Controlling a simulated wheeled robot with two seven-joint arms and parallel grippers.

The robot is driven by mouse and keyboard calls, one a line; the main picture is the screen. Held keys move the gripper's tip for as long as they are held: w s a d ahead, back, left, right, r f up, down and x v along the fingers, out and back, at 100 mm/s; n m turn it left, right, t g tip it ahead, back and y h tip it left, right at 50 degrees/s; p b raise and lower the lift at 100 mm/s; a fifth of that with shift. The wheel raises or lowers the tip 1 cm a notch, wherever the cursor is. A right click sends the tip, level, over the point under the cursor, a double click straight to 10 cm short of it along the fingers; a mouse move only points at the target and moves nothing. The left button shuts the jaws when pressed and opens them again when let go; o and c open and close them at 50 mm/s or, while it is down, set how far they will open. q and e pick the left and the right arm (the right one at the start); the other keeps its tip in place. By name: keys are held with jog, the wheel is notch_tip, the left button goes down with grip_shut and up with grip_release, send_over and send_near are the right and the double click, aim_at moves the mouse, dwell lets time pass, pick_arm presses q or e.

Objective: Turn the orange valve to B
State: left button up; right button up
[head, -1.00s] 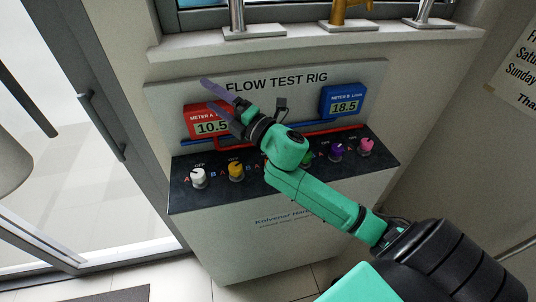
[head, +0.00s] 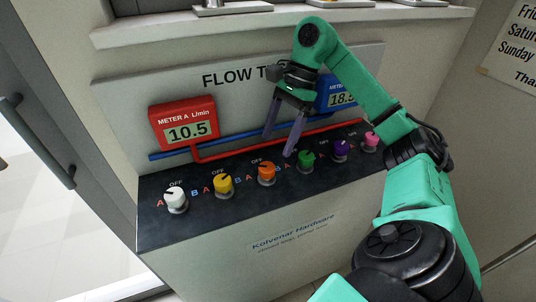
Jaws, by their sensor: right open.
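The orange valve (head: 266,174) is a round knob on the dark top of the test rig, between the yellow and green valves. Its dark pointer appears to point up toward the OFF mark, with A at its left and B at its right. My right gripper (head: 279,146) is open and empty, its two purple fingers pointing down above and just right of the orange valve, apart from it. The red meter A (head: 184,123) reads 10.5. The blue meter B (head: 338,93) is partly hidden behind my right arm. My left gripper is not in view.
White (head: 176,201), yellow (head: 223,183), green (head: 307,160), purple (head: 341,149) and pink (head: 371,141) valves share the dark panel top (head: 215,215). Blue and red pipes run along the back board behind them. A window sill (head: 150,32) with taps overhangs above.

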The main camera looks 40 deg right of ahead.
aim_at(267, 166)
pick_arm(q)
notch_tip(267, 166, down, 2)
jog(key=shift+b, duration=0.45)
pick_arm(e)
jog(key=x, duration=0.7)
jog(key=shift+a+f, duration=0.1)
grip_shut()
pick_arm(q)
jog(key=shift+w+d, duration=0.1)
